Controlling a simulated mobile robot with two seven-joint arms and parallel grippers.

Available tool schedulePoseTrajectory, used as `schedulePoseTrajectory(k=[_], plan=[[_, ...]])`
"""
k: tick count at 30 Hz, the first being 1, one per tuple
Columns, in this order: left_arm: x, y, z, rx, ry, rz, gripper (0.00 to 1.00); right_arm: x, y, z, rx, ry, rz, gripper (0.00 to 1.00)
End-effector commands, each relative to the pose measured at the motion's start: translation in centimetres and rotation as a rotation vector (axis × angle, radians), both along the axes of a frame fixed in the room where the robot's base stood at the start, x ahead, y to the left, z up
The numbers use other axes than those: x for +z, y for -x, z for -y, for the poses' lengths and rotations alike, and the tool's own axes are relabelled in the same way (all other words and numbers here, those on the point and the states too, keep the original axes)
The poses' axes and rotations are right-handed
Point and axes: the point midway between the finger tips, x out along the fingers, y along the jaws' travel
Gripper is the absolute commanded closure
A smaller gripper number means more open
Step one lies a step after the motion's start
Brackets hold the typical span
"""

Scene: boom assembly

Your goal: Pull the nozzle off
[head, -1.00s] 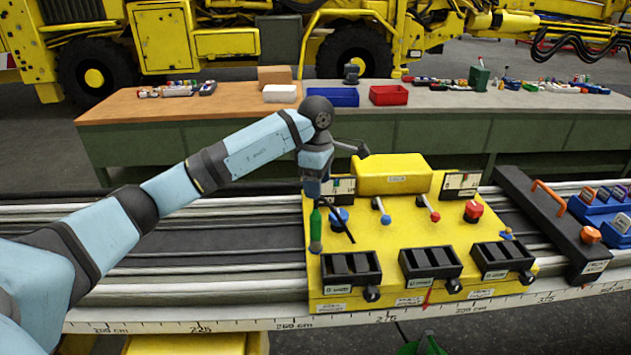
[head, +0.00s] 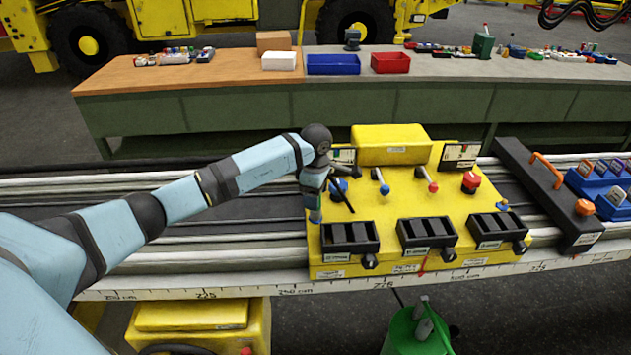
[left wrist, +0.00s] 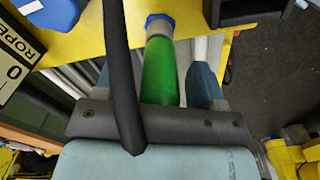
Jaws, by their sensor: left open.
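A green cylinder (left wrist: 160,72) with a grey neck and a blue end shows in the left wrist view; it may be the nozzle. My left gripper is open, with one finger on either side of the green cylinder. Whether a finger touches it I cannot tell. My right gripper is not in view.
A black rod (left wrist: 122,70) crosses close to the wrist camera and stands just right of the gripper in the head view. Black trays (head: 350,237), small levers (head: 382,184) and a red knob (head: 470,182) are on the panel. A green bucket (head: 418,330) stands below.

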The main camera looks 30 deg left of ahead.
Motion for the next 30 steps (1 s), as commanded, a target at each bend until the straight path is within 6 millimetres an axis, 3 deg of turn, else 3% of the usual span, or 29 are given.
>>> schedulePoseTrajectory(k=[10,16,18,19,22,23,30], plan=[[-0.31,-0.01,0.01,0.0,0.001,0.001,0.39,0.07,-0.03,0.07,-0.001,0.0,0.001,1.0],[-0.3,-0.01,0.0,0.0,0.001,0.001,0.85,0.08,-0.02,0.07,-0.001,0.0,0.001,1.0],[-0.3,-0.01,0.0,0.0,0.001,0.001,0.94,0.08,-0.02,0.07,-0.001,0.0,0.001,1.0],[-0.3,-0.01,0.0,0.0,0.001,0.001,0.74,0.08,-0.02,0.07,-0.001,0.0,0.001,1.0],[-0.29,-0.01,0.0,0.0,0.001,0.001,0.97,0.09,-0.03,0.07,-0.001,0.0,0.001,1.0],[-0.29,-0.01,0.0,0.0,0.001,0.001,1.0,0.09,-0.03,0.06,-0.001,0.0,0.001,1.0],[-0.15,-0.01,0.0,0.0,0.001,0.001,1.0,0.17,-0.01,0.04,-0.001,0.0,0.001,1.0]])
